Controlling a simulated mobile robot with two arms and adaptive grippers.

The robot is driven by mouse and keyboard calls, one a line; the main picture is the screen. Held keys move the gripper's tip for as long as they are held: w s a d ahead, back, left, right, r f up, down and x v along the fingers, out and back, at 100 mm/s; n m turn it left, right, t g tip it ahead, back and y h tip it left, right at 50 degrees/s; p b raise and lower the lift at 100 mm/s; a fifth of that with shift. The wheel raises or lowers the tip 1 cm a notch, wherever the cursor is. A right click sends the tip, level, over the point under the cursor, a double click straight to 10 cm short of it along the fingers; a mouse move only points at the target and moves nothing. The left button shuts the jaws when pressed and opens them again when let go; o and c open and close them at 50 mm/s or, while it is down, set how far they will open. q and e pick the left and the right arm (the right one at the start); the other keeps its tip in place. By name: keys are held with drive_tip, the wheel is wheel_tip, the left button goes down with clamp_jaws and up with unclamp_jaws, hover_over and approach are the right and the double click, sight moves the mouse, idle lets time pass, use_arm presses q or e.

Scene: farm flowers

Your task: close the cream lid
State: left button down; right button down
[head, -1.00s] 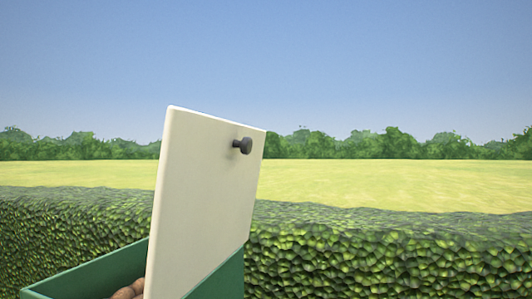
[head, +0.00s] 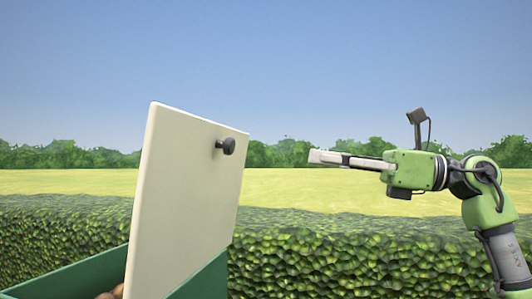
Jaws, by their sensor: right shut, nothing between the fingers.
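The cream lid (head: 187,190) stands open, nearly upright and leaning slightly, on a green box (head: 207,279) at the lower left of the head view. A dark round knob (head: 226,146) sticks out from the lid's right-facing side near its top. My right gripper (head: 314,157) is shut and empty. It points left toward the lid, at about the knob's height in the picture, with a clear gap between them. My left gripper is not in view.
Brown rounded things (head: 112,293) lie inside the box, mostly hidden by the lid. A dense green hedge (head: 330,258) runs behind the box. The air between the lid and my right gripper is clear.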

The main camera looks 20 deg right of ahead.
sight(233, 146)
drive_tip(key=p+x, duration=0.5)
drive_tip(key=x, duration=0.8)
drive_tip(key=shift+w+r, duration=0.1)
drive_tip(key=shift+w, duration=0.1)
drive_tip(key=shift+w+a+p, duration=0.15)
drive_tip(key=shift+a+p, duration=0.2)
